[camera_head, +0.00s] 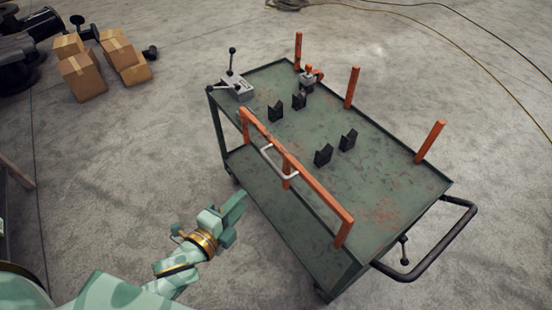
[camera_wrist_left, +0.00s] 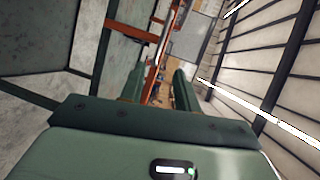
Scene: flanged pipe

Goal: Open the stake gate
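The stake gate (camera_head: 320,190) is an orange rail on upright posts, standing along the near left edge of the green cart (camera_head: 385,228). A pale U-shaped handle (camera_head: 279,164) is fixed to its outer side. My left gripper (camera_head: 236,214) is in front of the cart's near side, below and left of the handle, touching nothing that I can see. In the left wrist view, its two fingers (camera_wrist_left: 159,78) are apart with nothing held between them. The handle (camera_wrist_left: 131,30) and orange bars show beyond the fingertips. My right gripper is out of view.
On the cart top are several black V-shaped blocks (camera_head: 323,154), a grey lever device (camera_head: 236,88) and an orange-grey clamp (camera_head: 310,78). Orange stakes (camera_head: 352,87) line its far edge. A black push handle (camera_head: 440,245) juts out right. Cardboard boxes (camera_head: 82,76) stand far left.

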